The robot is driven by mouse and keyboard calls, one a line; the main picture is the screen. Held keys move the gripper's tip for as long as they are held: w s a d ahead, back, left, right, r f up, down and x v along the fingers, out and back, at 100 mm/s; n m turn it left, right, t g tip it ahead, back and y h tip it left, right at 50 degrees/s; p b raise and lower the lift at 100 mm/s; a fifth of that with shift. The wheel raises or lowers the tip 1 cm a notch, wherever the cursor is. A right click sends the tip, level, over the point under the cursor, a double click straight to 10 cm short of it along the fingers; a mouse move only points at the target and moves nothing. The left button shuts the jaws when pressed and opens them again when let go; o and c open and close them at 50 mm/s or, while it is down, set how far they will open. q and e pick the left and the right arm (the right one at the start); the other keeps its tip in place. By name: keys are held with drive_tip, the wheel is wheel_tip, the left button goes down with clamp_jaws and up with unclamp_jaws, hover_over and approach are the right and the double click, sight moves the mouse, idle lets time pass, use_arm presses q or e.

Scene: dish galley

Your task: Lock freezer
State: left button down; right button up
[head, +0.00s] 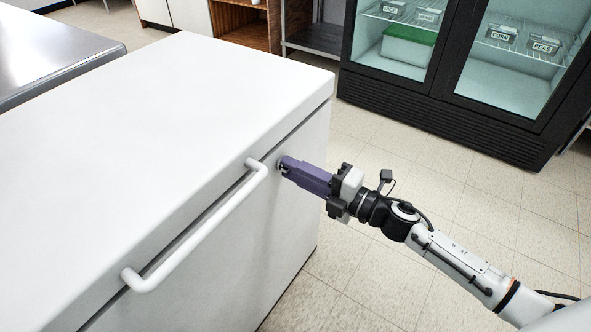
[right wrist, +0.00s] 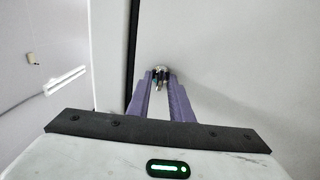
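The white chest freezer (head: 150,120) fills the left of the head view, its lid down. A white bar handle (head: 195,232) runs along its front edge; part of a white bar also shows in the right wrist view (right wrist: 65,81). My right gripper (head: 283,166) reaches the freezer front just below the lid seam, beyond the handle's far end. Its purple fingers close around a small metal key-like piece (right wrist: 160,76) at the front panel. The piece is largely hidden by the fingers, so its turn is unclear. My left gripper is out of view.
A black glass-door cooler (head: 440,108) with labelled bins stands at the back right. A steel counter (head: 50,50) is at the far left. Tiled floor (head: 370,270) is open between the freezer and the cooler.

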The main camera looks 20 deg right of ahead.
drive_tip(key=shift+o, duration=0.4)
drive_tip(key=v, duration=1)
drive_tip(key=shift+s+d, duration=0.1)
